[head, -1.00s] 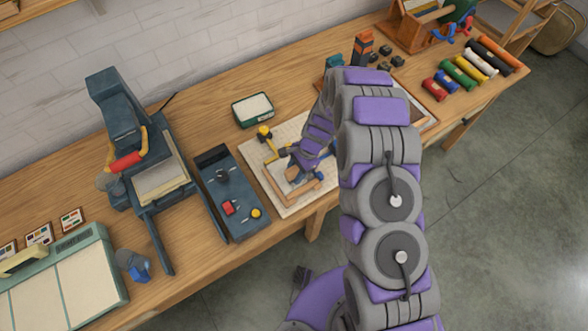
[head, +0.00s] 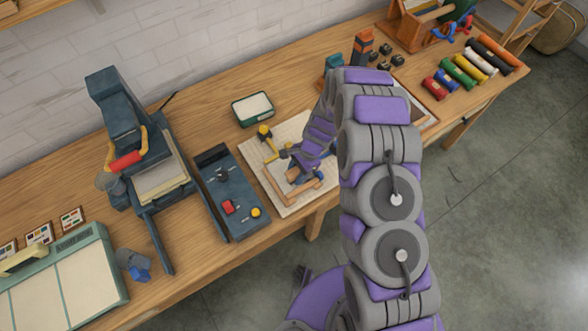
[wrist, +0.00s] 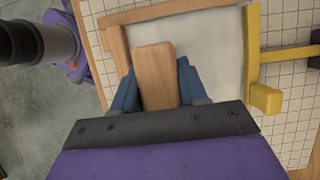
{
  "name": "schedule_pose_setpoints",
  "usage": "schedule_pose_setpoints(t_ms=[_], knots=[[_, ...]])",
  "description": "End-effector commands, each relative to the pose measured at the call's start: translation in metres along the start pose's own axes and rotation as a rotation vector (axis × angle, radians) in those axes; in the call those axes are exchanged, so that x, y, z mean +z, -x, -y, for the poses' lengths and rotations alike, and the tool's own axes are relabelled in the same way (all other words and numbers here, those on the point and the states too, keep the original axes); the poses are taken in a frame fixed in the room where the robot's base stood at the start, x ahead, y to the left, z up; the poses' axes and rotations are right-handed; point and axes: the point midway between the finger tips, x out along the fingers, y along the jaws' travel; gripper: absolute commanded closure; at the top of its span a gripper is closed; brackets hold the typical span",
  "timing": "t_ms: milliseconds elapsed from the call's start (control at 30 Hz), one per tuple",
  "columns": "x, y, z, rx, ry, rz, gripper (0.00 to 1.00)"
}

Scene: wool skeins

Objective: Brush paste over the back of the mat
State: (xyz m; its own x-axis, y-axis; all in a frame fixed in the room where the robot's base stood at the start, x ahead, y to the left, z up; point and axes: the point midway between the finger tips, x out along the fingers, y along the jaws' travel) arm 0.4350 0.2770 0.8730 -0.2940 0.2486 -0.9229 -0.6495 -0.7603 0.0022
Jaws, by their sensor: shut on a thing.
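My gripper (wrist: 157,70) is shut on a wooden block-like piece (wrist: 154,62), held between its two blue fingers. No bristles show on this piece, so I cannot tell whether it is the brush. Beyond it, a plain pale grey surface (wrist: 214,48), likely the mat's back, lies inside a wooden frame (wrist: 170,11). A yellow clamp (wrist: 265,97) sits along the frame's right side in the wrist view. In the head view my gripper (head: 300,172) is low over the frame, and my arm hides part of it. A green tray with white contents (head: 253,107), perhaps the paste, stands behind.
The frame lies on a gridded board (head: 257,150) on the workbench. A dark control box (head: 232,195) with red and yellow knobs is close on its left. A dark press (head: 140,150) stands farther left. Coloured rolls (head: 463,70) lie at the far right.

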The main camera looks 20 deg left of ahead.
Motion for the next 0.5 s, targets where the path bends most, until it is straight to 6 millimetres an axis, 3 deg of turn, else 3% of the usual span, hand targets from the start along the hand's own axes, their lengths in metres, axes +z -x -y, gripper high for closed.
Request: schedule_pose_setpoints(t_ms=[500], knots=[[0.0021,0.0045,-0.0060,0.000,0.001,0.000,0.82]])
